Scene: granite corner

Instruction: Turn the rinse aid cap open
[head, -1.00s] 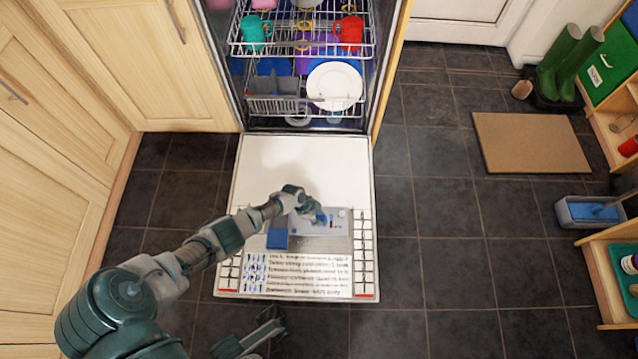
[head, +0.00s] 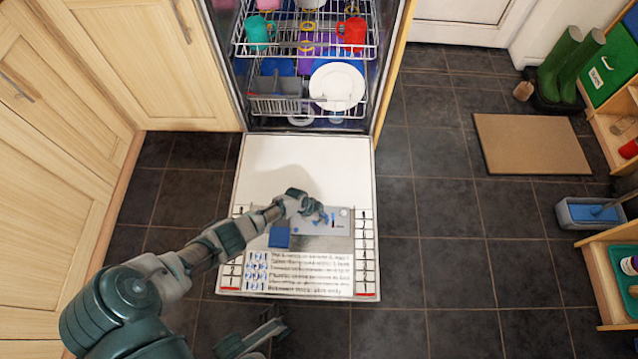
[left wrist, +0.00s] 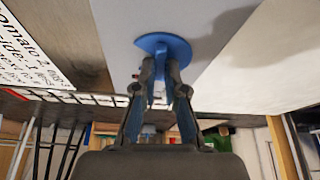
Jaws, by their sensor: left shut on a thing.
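The dishwasher door (head: 290,165) lies folded down flat, with a grey dispenser panel (head: 312,241) set in it. The blue rinse aid cap (left wrist: 150,42) shows in the left wrist view as a round disc with a raised grip ridge, seated on the panel. My left gripper (left wrist: 161,78) is shut on that ridge, one finger on each side. In the head view my left gripper (head: 319,216) is over the panel and mostly hides the cap. A dark jointed part of mine, possibly the right gripper (head: 270,332), shows at the bottom edge; its jaw state is unclear.
A blue flap (head: 279,237) lies left of the cap. Racks with cups and a white plate (head: 337,86) stand in the open dishwasher behind. Wooden cabinets (head: 60,130) bound the left. Dark tiled floor (head: 440,240) is clear at right, with a brown mat (head: 532,144) farther off.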

